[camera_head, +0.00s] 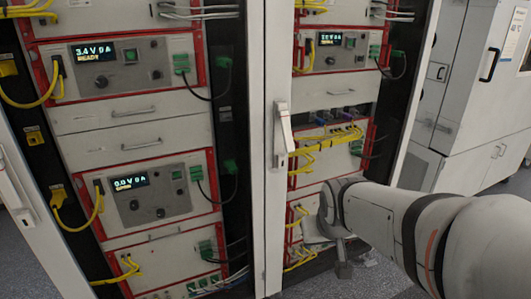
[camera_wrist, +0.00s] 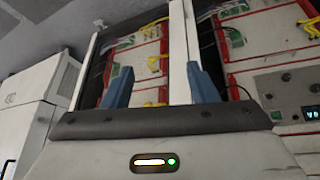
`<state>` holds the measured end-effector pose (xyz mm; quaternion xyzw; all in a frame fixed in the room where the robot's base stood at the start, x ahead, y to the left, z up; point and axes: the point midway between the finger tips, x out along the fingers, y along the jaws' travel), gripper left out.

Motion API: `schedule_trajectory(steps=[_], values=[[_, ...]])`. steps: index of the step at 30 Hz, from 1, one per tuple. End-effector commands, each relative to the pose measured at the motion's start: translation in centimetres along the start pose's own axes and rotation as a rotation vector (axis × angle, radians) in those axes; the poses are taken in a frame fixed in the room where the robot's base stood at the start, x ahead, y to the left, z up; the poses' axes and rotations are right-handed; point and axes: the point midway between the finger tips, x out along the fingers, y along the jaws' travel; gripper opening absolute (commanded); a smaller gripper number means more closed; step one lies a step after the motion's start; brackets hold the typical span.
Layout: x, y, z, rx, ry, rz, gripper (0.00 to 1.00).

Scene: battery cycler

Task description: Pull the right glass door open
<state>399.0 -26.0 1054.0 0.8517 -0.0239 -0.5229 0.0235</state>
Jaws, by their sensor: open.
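The right glass door (camera_head: 408,95) covers the right rack and looks closed. Its pale vertical handle (camera_head: 283,130) is on the white left stile (camera_head: 275,220). My gripper (camera_head: 325,238) is low in front of this door, below and right of the handle, and clear of it. In the wrist view, which looks upside down, the two blue fingers of my gripper (camera_wrist: 158,66) are apart with nothing held between them. The white door stile (camera_wrist: 180,50) shows behind the gap. I cannot make out the handle there. The fingertips are partly hidden in the head view.
Red-framed rack units with yellow and green cables (camera_head: 155,190) fill the left bay. Another white handle (camera_head: 10,185) is at the far left. A white cabinet (camera_head: 470,80) stands at the right. Grey floor (camera_head: 375,278) shows beneath my arm.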

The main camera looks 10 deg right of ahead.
Motion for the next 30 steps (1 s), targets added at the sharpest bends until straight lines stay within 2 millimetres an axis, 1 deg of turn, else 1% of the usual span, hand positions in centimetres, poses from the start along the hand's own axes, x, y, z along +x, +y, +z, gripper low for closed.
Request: schedule_trajectory(steps=[1,2,3,5,6,7,9,12,15,18,21,26,30], values=[[1.8,0.6,-2.7,-0.001,0.062,0.015,0.53],[2.7,1.0,-4.6,-0.003,0.112,0.021,0.53],[3.9,1.4,-7.0,-0.008,0.18,0.028,0.53],[5.7,1.8,-10.4,-0.018,0.281,0.03,0.53],[6.8,2.1,-12.7,-0.024,0.348,0.029,0.53],[7.6,2.4,-14.2,-0.03,0.396,0.032,0.53],[9.5,1.9,-17.5,-0.05,0.51,-0.012,0.53],[12.1,1.8,-21.6,-0.075,0.671,-0.058,0.53],[14.4,1.3,-24.5,-0.096,0.816,-0.125,0.53],[16.1,0.7,-26.2,-0.112,0.933,-0.198,0.53],[17.2,0.2,-27.1,-0.119,1.019,-0.263,0.53],[17.9,-0.3,-27.6,-0.125,1.092,-0.323,0.53],[18.3,-0.8,-28.6,-0.127,1.105,-0.336,0.53]])
